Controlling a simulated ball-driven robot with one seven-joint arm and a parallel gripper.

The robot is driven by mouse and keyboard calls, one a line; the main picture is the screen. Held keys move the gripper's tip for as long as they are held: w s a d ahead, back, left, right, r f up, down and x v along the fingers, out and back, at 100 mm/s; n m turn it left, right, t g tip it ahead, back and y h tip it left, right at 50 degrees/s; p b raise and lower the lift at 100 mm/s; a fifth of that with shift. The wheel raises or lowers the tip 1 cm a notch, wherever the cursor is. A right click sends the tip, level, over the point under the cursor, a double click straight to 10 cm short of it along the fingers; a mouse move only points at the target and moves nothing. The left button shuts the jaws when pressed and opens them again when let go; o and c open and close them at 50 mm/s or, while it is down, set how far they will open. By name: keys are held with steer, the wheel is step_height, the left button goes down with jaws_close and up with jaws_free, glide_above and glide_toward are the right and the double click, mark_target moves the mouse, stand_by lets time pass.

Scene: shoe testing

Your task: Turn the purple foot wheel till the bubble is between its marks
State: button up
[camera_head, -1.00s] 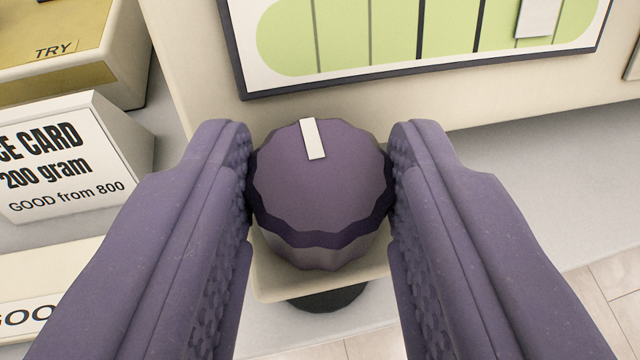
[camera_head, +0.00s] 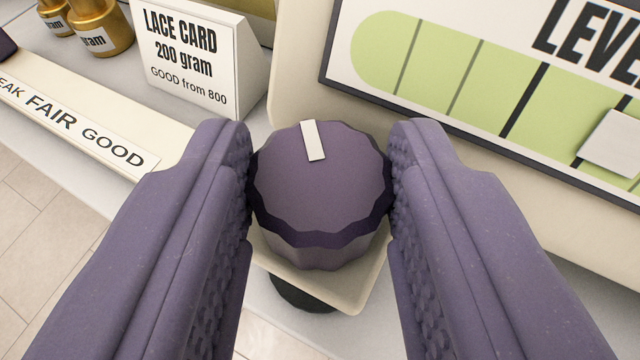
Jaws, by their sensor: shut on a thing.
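My gripper (camera_head: 320,190) is shut on the purple foot wheel (camera_head: 318,190), with one finger on each side of its scalloped rim. A white pointer on the wheel's top points up, slightly left. The level panel (camera_head: 435,85) is at the upper right, with a green strip crossed by thin and thick dark marks. The bubble, a pale block (camera_head: 612,143), sits at the right edge of the view. It covers part of the second thick mark and lies right of the first thick mark (camera_head: 525,100). The panel's right end is out of view.
A lace card sign (camera_head: 185,55) stands at the upper left. Brass weights (camera_head: 100,25) are behind it at the left. A long strip reading FAIR and GOOD (camera_head: 90,120) lies at the left. Tiled floor shows at lower left.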

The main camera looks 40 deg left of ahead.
steer(key=shift+w+d+n+g+y, duration=0.15)
steer(key=shift+n+g+y, duration=0.8)
steer(key=shift+n, duration=0.25)
steer(key=shift+g, duration=0.35)
steer(key=shift+f, duration=0.1)
steer(key=o, duration=1.1)
steer(key=shift+c, duration=0.2)
